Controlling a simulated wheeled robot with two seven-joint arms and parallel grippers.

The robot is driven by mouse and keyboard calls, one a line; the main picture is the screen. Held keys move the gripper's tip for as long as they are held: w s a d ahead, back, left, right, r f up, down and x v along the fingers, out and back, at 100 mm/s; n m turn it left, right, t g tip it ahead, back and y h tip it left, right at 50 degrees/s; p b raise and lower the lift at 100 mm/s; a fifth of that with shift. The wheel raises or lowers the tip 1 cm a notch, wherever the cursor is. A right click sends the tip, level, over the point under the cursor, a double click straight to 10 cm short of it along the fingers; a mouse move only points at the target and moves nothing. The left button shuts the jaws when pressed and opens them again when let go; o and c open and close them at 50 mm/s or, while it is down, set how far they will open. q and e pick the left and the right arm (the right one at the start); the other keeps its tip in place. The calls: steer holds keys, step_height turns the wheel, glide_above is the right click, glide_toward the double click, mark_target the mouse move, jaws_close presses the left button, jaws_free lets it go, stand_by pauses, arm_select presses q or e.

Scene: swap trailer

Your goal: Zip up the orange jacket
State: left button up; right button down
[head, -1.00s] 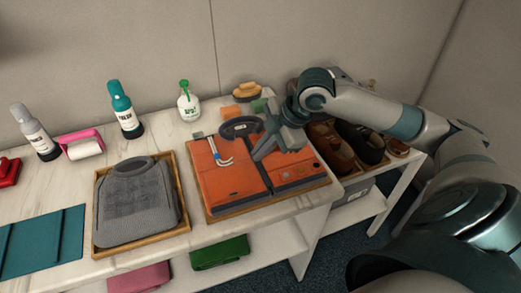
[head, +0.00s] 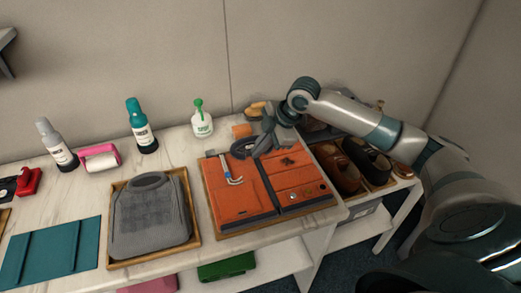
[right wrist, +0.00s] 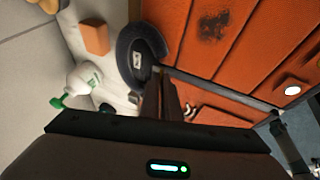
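The orange jacket (head: 240,202) lies folded flat, with a dark collar (head: 241,148) at its back and a dark front seam between its two panels. A blue-and-white pull with a silver hook (head: 229,170) lies on the left panel near the collar. A dark stain (head: 287,161) marks the right panel. My right gripper (head: 258,150) is over the collar end of the seam. In the right wrist view its fingers (right wrist: 165,95) are close together beside the collar (right wrist: 138,58), with nothing visible between them. My left gripper is out of view.
The jacket's wooden tray (head: 275,222) is near the table's right edge. A grey garment (head: 150,218) lies in another tray (head: 196,238) to its left. A spray bottle (head: 201,122) and an orange block (head: 242,130) stand behind. Shoes (head: 338,168) are at the right.

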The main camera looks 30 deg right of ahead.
steer(key=shift+w+r, duration=0.1)
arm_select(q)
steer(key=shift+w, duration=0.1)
arm_select(e)
steer(key=c, duration=2)
jaws_free()
steer(key=shift+w, duration=0.1)
steer(key=shift+s+d+r, duration=0.25)
steer(key=shift+r, duration=0.25)
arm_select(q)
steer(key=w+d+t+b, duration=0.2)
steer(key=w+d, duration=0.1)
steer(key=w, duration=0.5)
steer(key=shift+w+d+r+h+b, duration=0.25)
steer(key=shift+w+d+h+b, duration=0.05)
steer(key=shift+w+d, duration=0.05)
arm_select(e)
steer(key=v, duration=1.6)
steer(key=shift+s, duration=0.15)
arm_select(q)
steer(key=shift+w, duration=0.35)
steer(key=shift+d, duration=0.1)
